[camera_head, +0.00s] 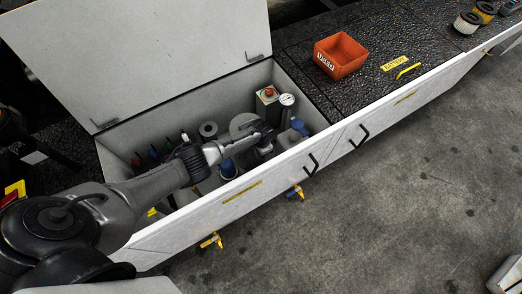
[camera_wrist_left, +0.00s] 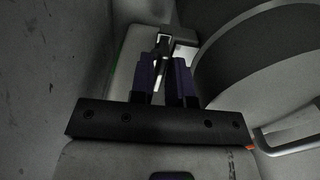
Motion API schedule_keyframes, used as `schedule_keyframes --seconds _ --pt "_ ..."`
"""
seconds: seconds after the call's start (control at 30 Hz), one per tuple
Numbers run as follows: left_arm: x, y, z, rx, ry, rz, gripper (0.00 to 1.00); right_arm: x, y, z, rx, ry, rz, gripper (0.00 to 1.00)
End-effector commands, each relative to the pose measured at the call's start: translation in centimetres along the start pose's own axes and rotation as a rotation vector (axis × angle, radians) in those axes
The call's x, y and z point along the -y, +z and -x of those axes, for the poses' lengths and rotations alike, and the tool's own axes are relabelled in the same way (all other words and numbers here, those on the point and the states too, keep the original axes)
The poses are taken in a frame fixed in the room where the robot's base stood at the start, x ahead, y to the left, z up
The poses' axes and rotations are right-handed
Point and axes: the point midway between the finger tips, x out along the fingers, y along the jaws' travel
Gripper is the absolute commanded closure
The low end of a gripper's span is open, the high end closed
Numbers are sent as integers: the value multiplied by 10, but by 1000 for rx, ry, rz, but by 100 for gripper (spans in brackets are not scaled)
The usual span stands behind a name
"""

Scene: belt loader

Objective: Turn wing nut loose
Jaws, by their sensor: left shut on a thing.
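My left arm comes in from the left and reaches down into the open compartment (camera_head: 222,208). My left gripper (camera_head: 268,135) is beside a round grey disc (camera_head: 243,124). In the left wrist view the two dark fingers of the left gripper (camera_wrist_left: 164,68) are close together, shut on a small light metal piece (camera_wrist_left: 163,41), which looks like the wing nut. The fingers hide part of it, and its wings cannot be made out clearly. A large dark round body (camera_wrist_left: 270,60) stands close on the right of the fingers. My right gripper is not in view.
The raised lid (camera_head: 140,50) stands behind the compartment. A box with a red button (camera_head: 268,93), a gauge (camera_head: 287,100) and a blue-capped container (camera_head: 228,167) crowd the inside. An orange bin (camera_head: 340,55) sits on the dark top (camera_head: 385,30) to the right.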

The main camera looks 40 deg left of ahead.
Motion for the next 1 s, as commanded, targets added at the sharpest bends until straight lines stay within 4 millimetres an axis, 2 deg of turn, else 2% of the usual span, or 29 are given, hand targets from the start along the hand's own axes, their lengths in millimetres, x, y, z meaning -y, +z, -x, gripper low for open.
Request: schedule_keyframes --seconds 0.03,0.27,0.3,0.5,0.77,0.87,1.0 --pt "1 6 -8 7 -5 4 100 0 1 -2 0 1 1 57" --pt "1 6 -9 7 -5 4 100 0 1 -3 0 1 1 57" --pt "1 6 -9 7 -5 4 83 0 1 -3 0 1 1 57" --pt "1 6 -7 7 -3 3 66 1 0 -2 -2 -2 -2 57" --pt "1 3 0 3 -1 3 66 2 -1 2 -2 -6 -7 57" --pt "1 3 12 2 -1 3 66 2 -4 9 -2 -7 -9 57" --pt "1 2 38 1 -1 2 66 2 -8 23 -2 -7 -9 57"
